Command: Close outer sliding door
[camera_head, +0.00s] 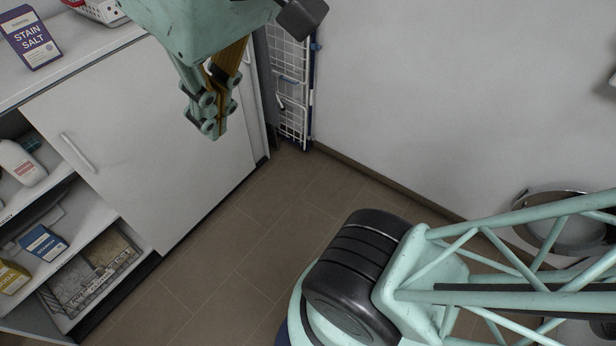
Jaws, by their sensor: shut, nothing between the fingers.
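The outer sliding door (150,150) is a flat white panel on the front of a low cabinet in the head view. It carries a pale bar handle (78,153) near its left edge. The door covers the right part of the cabinet, and the left part stands open with shelves showing. My gripper (211,132) is shut and empty, pointing down in front of the door's upper right part. Whether it touches the door cannot be told.
Open shelves hold a white bottle (20,163), a blue box (43,243), a yellow box (12,277) and a basket (95,277). A Stain Salt box (31,38) stands on the cabinet top (85,52). A drying rack (290,85) leans by the wall. The tiled floor (235,245) is clear.

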